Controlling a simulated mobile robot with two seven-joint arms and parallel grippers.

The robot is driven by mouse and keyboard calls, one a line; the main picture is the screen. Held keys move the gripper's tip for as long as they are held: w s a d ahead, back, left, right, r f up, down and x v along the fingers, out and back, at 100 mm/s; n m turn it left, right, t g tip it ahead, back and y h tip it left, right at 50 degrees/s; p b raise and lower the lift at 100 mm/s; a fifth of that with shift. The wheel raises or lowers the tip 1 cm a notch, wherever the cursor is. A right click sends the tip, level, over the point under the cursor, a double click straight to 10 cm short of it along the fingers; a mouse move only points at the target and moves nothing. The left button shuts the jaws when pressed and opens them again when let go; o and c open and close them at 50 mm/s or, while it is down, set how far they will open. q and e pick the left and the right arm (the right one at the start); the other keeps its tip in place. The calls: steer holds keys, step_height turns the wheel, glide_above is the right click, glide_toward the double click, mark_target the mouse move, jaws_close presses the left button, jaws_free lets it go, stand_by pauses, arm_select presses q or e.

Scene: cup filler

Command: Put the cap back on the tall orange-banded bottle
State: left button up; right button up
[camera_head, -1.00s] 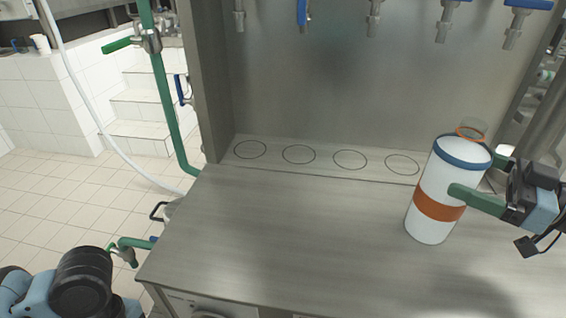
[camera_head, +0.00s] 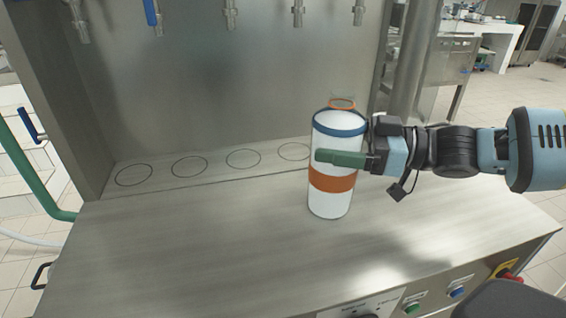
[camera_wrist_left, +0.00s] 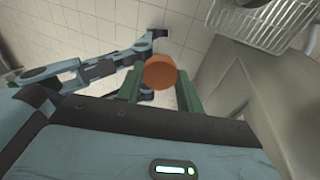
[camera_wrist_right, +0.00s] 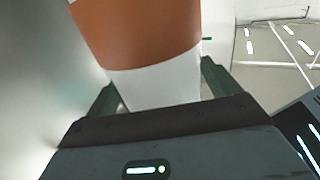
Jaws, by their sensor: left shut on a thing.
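The tall white bottle (camera_head: 334,196) stands on the steel counter, with an orange band low on its body, a blue band near its top and an orange-rimmed neck with no cap seen on it. My right gripper (camera_head: 340,158) has its fingers on both sides of the bottle, above the orange band; I cannot tell how firmly they press. The right wrist view shows the bottle (camera_wrist_right: 150,85) between the fingers. In the left wrist view my left gripper (camera_wrist_left: 160,88) is shut on the orange cap (camera_wrist_left: 160,72), away from the bottle. The left gripper is outside the head view.
The steel counter (camera_head: 190,250) is clear left of the bottle. Several circles are marked along its back, under a row of taps (camera_head: 231,14). Buttons and a red knob (camera_head: 512,275) sit on the front edge at right. A wire basket (camera_wrist_left: 262,22) shows in the left wrist view.

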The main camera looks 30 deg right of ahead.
steer(key=c, duration=1.5)
steer(key=shift+r, duration=0.15)
steer(key=shift+c, duration=0.2)
steer(key=shift+r, duration=0.1)
